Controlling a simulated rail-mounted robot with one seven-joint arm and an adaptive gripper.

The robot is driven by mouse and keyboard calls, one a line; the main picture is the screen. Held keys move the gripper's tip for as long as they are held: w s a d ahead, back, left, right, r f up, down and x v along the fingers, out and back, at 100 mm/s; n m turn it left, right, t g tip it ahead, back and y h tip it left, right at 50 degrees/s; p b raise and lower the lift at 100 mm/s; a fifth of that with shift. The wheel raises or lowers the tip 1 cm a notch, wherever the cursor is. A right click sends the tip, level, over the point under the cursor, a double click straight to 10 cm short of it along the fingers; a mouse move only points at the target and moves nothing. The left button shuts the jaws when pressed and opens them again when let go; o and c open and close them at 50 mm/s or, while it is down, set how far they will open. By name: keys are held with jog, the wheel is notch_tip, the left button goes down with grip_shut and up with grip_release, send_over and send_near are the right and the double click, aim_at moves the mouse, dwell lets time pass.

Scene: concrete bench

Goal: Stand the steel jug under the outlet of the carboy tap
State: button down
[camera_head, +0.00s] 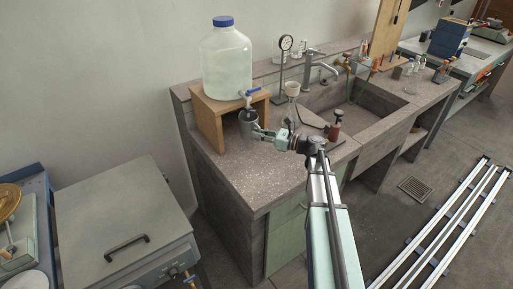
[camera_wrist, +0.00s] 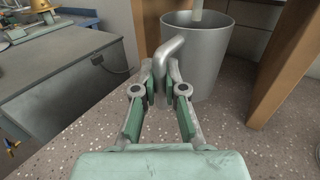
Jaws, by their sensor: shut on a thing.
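The steel jug (camera_head: 247,124) stands upright on the concrete bench at the front of a wooden stand. In the wrist view the jug (camera_wrist: 202,62) fills the upper middle, with its handle toward me. My gripper (camera_wrist: 160,84) is shut on the jug's handle; it also shows in the head view (camera_head: 258,132). The carboy (camera_head: 227,62) with a blue cap sits on the stand. Its tap (camera_head: 249,95), with a blue lever, juts out above the jug. In the wrist view a pale outlet tube (camera_wrist: 197,10) reaches down at the jug's mouth.
The wooden stand (camera_head: 206,122) has side panels close to the jug; one panel (camera_wrist: 283,70) is at right in the wrist view. The front bench top (camera_head: 245,180) is clear.

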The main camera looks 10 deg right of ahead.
jog(key=shift+f+p, duration=0.45)
jog(key=shift+f, duration=2.75)
jog(key=shift+f, duration=0.1)
jog(key=c, duration=1.2)
grip_release()
jog(key=shift+c, duration=0.2)
jog(key=shift+s+d, duration=0.1)
jog(key=shift+d, duration=0.05)
jog(key=b+v, duration=0.2)
jog(key=v, duration=0.9)
jog(key=shift+s+d+b, duration=0.2)
jog(key=shift+d+b, duration=0.05)
jog(key=shift+b, duration=0.15)
